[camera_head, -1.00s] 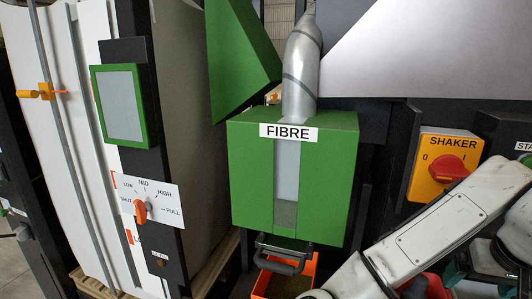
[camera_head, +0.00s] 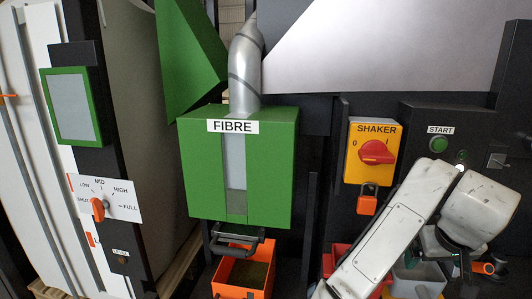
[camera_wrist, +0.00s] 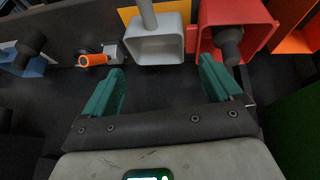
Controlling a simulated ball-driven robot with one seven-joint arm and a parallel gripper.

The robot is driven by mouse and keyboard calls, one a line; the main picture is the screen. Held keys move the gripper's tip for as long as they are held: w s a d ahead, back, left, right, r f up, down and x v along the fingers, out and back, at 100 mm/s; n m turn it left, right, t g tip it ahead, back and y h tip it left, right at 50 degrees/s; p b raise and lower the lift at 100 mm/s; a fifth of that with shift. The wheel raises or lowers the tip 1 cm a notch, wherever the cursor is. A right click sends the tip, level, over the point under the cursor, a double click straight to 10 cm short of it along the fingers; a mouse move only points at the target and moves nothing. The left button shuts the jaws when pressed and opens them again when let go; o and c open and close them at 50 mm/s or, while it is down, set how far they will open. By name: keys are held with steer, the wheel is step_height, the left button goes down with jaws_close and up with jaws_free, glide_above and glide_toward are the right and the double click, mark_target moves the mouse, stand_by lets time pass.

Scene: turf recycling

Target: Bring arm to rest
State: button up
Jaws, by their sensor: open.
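My gripper (camera_wrist: 161,80) is open and empty in the wrist view, its two teal fingers spread wide over a dark surface. A grey bin (camera_wrist: 157,52) stands just beyond the fingertips, with a grey rod above it. In the head view my white arm is bent at the lower right, its elbow high in front of the control panel. The gripper there is mostly hidden, with only teal parts showing by the grey bin (camera_head: 418,280).
A red bin (camera_wrist: 262,30) and an orange bin (camera_wrist: 306,38) stand right of the grey bin. An orange-and-grey tool (camera_wrist: 96,59) lies left. The head view shows the green FIBRE box (camera_head: 270,165), an orange crate (camera_head: 222,277) below it, and the yellow SHAKER switch (camera_head: 388,174).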

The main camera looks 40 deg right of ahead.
steer(key=w+a+f+n+t, duration=0.1)
steer(key=w+a+f+n, duration=0.25)
steer(key=f, duration=0.35)
steer(key=w+a+f+n, duration=0.2)
steer(key=a+f+n, duration=0.1)
steer(key=a+f, duration=0.3)
steer(key=s+a+f+n+g+y, duration=0.1)
steer(key=s+a+f+y, duration=0.1)
steer(key=s+a+f, duration=0.3)
steer(key=s+a+f+n+g+y, duration=0.1)
steer(key=s+a+f+y, duration=0.2)
steer(key=a+f, duration=0.8)
steer(key=shift+s+a+f, duration=0.15)
steer(key=shift+s+a, duration=0.6)
steer(key=shift+s, duration=0.2)
steer(key=shift+n, duration=0.25)
